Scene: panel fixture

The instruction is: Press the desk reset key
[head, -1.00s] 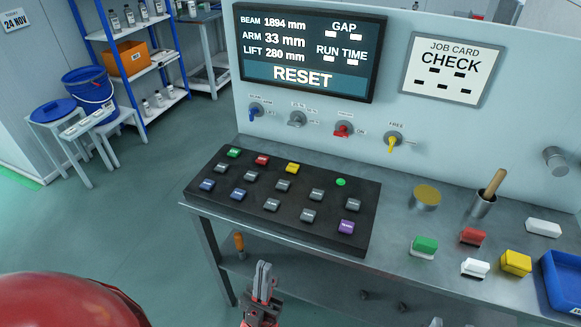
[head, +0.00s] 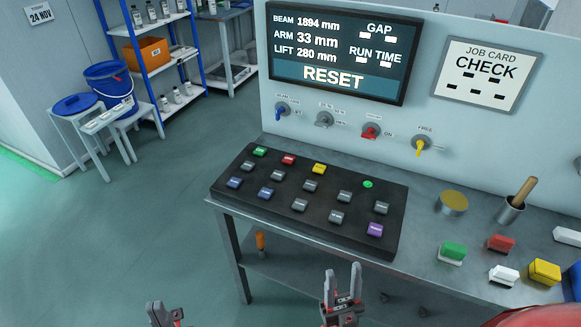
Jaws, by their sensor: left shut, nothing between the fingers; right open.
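The black key desk (head: 300,222) sits on the bench with rows of small keys. Its keys include green (head: 260,152), red (head: 288,159), yellow (head: 319,168), purple (head: 375,230), several blue and several grey ones. Their labels are too small to read, so I cannot tell which is the reset key. The screen (head: 338,50) above shows RESET. My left gripper (head: 155,304) is shut and empty at the bottom, left of the bench. My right gripper (head: 342,275) is open and empty, in front of the desk's near edge. Neither gripper touches a key.
Knobs including a red one (head: 371,132) line the upright panel. Stools (head: 75,125) and a blue shelf stand at left. The floor between is clear.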

